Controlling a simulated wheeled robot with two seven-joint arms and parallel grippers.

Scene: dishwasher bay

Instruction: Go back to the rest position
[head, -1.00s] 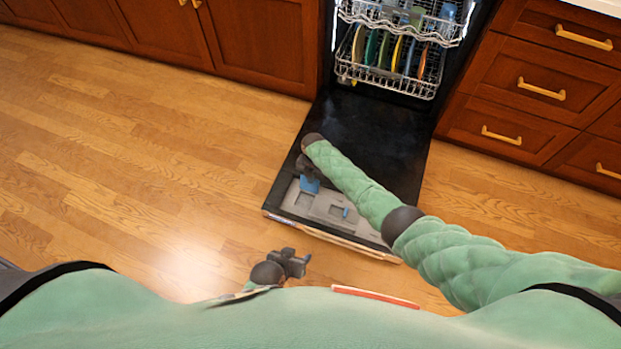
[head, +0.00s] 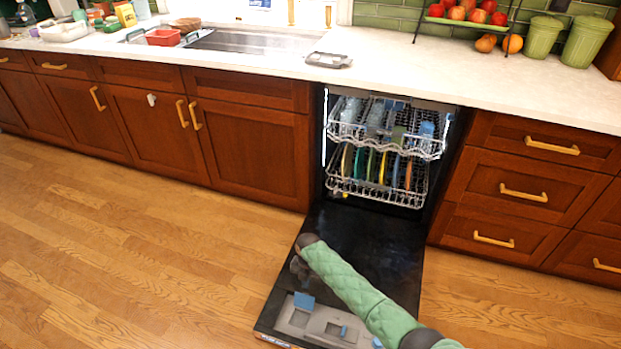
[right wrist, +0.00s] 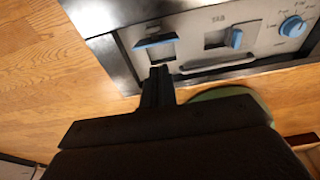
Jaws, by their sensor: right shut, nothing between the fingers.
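My right arm reaches out green-sleeved over the open dishwasher door (head: 385,240) in the head view. My right gripper (head: 299,268) is dark and small at the door's left edge, partly hidden behind its wrist. In the right wrist view its fingers (right wrist: 158,85) are together and empty, near the door's inner panel (right wrist: 195,45) with the blue latches and dial. My left gripper is not in the head view.
The dishwasher's lower rack (head: 376,180) holds several coloured plates, and the upper rack (head: 388,125) holds glassware. Wooden cabinets (head: 250,150) and drawers (head: 524,190) flank it under a white counter (head: 400,65). The wood floor (head: 120,250) at left is clear.

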